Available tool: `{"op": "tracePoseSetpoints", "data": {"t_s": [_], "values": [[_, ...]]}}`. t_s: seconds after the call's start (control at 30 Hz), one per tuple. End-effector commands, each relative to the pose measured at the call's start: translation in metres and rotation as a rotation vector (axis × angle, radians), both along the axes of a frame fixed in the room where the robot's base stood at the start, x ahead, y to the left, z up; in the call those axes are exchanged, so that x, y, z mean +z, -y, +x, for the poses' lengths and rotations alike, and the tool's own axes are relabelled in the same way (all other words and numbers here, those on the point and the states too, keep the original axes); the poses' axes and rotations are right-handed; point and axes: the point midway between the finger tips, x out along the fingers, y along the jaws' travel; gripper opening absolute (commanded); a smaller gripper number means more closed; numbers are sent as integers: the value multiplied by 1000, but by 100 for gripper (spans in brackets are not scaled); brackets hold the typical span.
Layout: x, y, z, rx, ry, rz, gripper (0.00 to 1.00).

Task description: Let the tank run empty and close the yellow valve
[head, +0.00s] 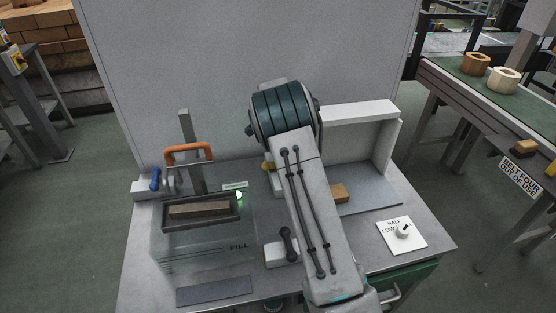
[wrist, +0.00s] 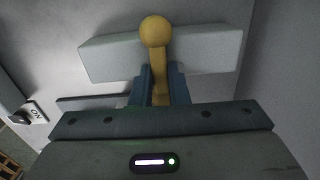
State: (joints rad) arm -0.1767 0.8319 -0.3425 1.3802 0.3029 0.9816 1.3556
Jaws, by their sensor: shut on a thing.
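The yellow valve (wrist: 155,32) has a round knob on a straight lever, in front of a pale block (wrist: 205,48) in the wrist view. My gripper (wrist: 161,76) is shut on its lever, one blue-grey finger on each side. In the head view my arm hides my gripper and most of the valve; a bit of yellow (head: 266,166) shows at the arm's left edge. The clear tank (head: 205,243) marked FILL stands on the left of the bench. I cannot tell its water level. A green light (head: 239,196) glows by its top right corner.
A blue handle (head: 155,179) and an orange handle (head: 188,152) are at the left. A black lever (head: 288,244) is beside my arm. A HALF/LOW dial (head: 403,232) and an orange-brown block (head: 339,193) are to the right. A tall grey panel (head: 200,60) stands behind.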

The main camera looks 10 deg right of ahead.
Motion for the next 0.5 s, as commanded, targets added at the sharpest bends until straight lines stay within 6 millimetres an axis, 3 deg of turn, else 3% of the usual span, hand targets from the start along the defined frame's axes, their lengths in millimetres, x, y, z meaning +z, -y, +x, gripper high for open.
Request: {"op": "tracePoseSetpoints", "data": {"t_s": [0.17, 0.2, 0.27, 0.5], "values": [[2, 0, 1, -1, 4, 1, 0], [2, 0, 1, -1, 4, 1, 17], [1, 0, 1, -1, 4, 1, 34], [1, 0, 1, 0, 2, 0, 36]]}}
